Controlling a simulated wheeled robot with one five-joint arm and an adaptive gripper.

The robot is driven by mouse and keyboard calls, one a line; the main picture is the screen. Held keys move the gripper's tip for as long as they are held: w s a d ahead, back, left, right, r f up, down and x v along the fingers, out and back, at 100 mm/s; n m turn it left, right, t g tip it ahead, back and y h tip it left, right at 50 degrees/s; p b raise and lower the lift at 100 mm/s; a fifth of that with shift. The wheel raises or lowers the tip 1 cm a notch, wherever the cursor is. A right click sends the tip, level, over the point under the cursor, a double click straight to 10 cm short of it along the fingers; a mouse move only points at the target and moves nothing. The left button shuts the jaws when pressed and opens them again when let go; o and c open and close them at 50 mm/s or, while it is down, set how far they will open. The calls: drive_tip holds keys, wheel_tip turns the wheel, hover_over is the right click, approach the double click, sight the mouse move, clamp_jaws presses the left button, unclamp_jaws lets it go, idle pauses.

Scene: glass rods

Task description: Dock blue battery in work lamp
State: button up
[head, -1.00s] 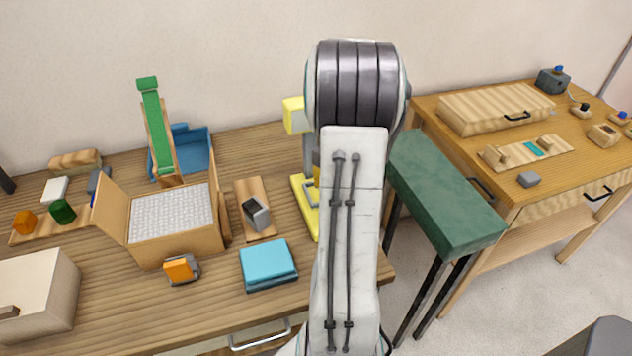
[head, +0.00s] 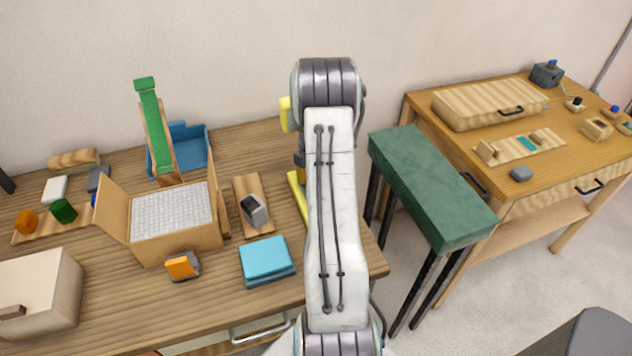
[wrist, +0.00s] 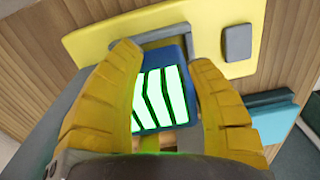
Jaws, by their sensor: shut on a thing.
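The blue battery (wrist: 177,62), with bright green stripes on its face, is between the yellow fingers of my gripper (wrist: 168,105) in the wrist view. My gripper is shut on it. Just beyond it lies the yellow work lamp base (wrist: 105,42), with a grey-rimmed bay (wrist: 150,36) at the battery's far end. The battery covers part of the bay, so I cannot tell whether it is inside or just above. In the head view my arm hides the gripper and most of the work lamp; parts of its yellow head (head: 285,115) and base (head: 297,195) show.
A cyan box (head: 267,260) lies near the lamp's front left, and a wooden holder with a grey part (head: 253,209) is left of the lamp. An open carton (head: 172,213) stands farther left. A green-topped stool (head: 430,185) is right of my arm.

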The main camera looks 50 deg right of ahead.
drive_tip(key=shift+f, duration=0.65)
drive_tip(key=shift+f, duration=0.15)
drive_tip(key=o, duration=1.2)
